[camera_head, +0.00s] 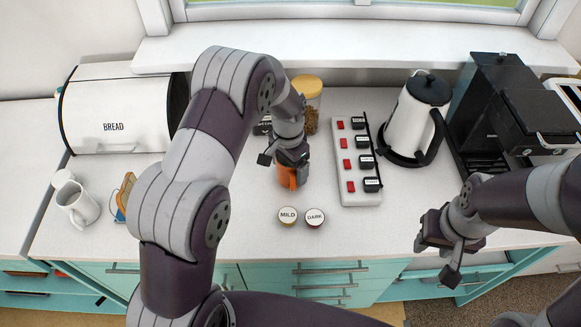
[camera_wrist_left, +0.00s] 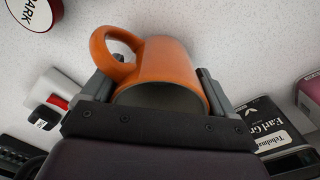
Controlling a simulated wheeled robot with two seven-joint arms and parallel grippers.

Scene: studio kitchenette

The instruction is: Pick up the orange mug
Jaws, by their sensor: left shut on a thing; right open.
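The orange mug (camera_head: 287,177) is on or just above the white counter, below my left gripper (camera_head: 289,160); I cannot tell if it touches the counter. In the left wrist view the mug (camera_wrist_left: 165,65) sits between the fingers of my left gripper (camera_wrist_left: 158,95), its dark open mouth toward the palm and its handle at the upper left. My left gripper is shut on the mug. My right gripper (camera_head: 440,250) is open and empty, over the front edge of the counter at the right.
A power strip (camera_head: 355,160) with red switches lies right of the mug. MILD (camera_head: 288,216) and DARK (camera_head: 315,217) lids lie in front. A kettle (camera_head: 412,120), coffee machine (camera_head: 490,110), jar (camera_head: 306,100), bread bin (camera_head: 115,110) and white mug (camera_head: 78,203) stand around.

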